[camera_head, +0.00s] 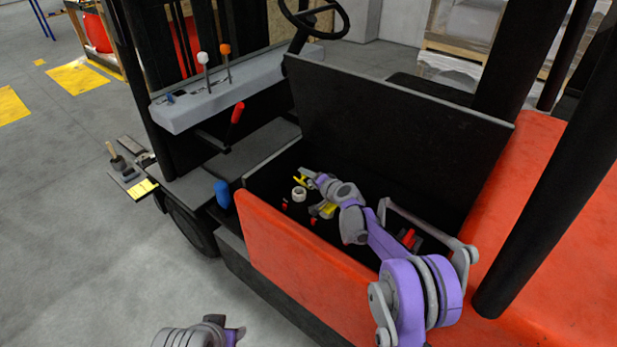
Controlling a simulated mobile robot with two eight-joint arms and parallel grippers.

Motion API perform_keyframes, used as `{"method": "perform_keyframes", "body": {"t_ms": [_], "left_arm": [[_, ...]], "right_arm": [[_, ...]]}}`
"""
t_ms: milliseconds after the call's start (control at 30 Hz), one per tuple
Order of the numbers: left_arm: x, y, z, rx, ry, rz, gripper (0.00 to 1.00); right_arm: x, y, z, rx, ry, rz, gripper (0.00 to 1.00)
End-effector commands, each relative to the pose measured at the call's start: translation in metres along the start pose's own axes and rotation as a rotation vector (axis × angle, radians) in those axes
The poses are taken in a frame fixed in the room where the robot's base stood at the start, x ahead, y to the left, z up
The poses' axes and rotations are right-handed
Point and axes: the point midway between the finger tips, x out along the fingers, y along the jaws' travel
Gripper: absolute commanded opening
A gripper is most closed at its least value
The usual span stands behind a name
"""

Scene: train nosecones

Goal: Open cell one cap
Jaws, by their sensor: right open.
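An orange forklift (300,262) stands with its dark compartment (271,182) open at the top. Inside, a small pale round piece (299,194) stands up, perhaps a cell cap. Small red pieces (285,204) lie low near it; I cannot tell which one is cell one's cap. My right arm reaches in over the orange side. My right gripper (308,194) is open, with yellow-tipped fingers beside the pale piece. Whether they touch it is too small to tell. Only a grey and purple part of my left arm shows at the bottom edge; its gripper is out of view.
A black panel (385,135) rises behind the compartment. Levers on a grey console (225,90) and a steering wheel (314,15) are beyond it. A black post (560,180) slants at the right. A small tool stand (128,170) is at left. The grey floor at lower left is clear.

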Motion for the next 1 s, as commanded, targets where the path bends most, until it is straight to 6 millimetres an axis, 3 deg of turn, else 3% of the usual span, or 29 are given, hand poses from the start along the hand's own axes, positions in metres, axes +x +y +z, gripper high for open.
{"method": "perform_keyframes", "body": {"t_ms": [300, 633, 1000], "left_arm": [[-0.0001, 0.0000, -0.0001, 0.000, 0.000, 0.000, 0.50], [-0.0002, 0.0000, -0.0001, 0.000, 0.000, 0.000, 0.50], [0.0006, 0.0000, 0.0006, 0.000, 0.000, 0.000, 0.50]], "right_arm": [[0.0024, 0.0000, 0.0001, 0.000, 0.000, 0.000, 0.58], [0.0022, -0.0001, 0.0001, 0.000, 0.000, 0.000, 0.00], [0.0026, -0.0001, -0.0014, 0.020, -0.010, 0.004, 0.00]]}}
